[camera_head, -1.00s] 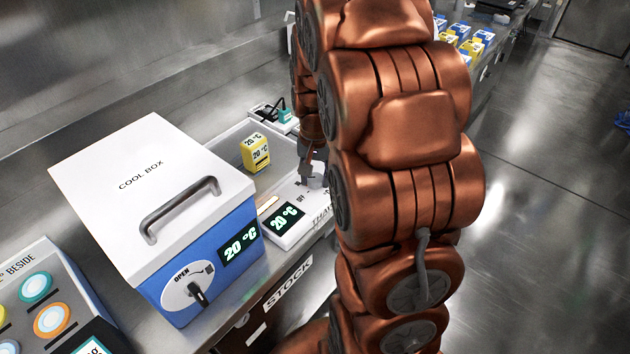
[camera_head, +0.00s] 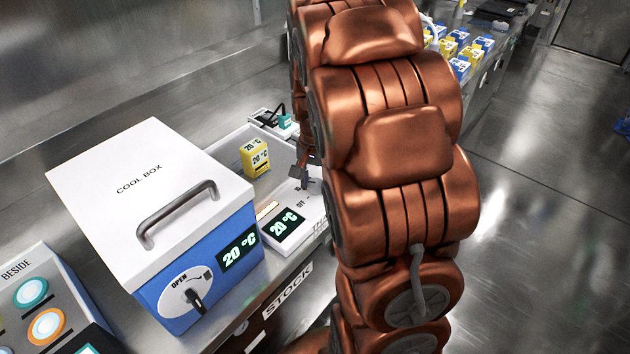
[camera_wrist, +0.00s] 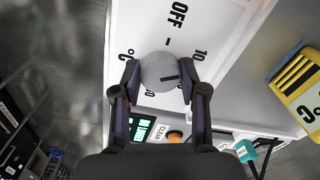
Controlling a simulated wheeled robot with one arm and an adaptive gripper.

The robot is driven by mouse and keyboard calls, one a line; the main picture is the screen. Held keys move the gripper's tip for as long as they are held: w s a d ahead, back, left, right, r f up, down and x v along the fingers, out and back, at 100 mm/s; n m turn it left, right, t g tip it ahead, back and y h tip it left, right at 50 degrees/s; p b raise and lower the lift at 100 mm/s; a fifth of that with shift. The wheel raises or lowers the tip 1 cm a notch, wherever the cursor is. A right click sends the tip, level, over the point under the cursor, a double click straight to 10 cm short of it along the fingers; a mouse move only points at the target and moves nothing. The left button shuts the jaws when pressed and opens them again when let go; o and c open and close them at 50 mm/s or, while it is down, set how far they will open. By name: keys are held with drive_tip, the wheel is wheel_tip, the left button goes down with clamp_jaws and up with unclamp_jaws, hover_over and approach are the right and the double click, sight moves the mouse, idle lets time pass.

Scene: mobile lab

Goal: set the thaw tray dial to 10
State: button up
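The thaw tray (camera_head: 297,222) is a white panel beside the cool box, and its display (camera_head: 283,222) reads 20 °C. In the wrist view its round grey dial (camera_wrist: 160,72) sits between my fingertips, with a black mark pointing right, towards the right finger. My gripper (camera_wrist: 159,76) is closed around the dial, a fingertip against each side. In the head view my gripper (camera_head: 304,178) is small and partly hidden by my arm.
The white and blue cool box (camera_head: 150,190) with a grey handle stands left of the tray. A yellow 20 °C block (camera_head: 255,157) stands in the tray area behind the display. A button panel (camera_head: 40,300) is at lower left. Open floor lies at right.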

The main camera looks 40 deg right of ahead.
sight(316, 183)
drive_tip(key=o, duration=0.4)
drive_tip(key=shift+c, duration=0.2)
drive_tip(key=shift+r, duration=0.1)
wheel_tip(316, 183, up, 12)
idle(0.4)
idle(0.4)
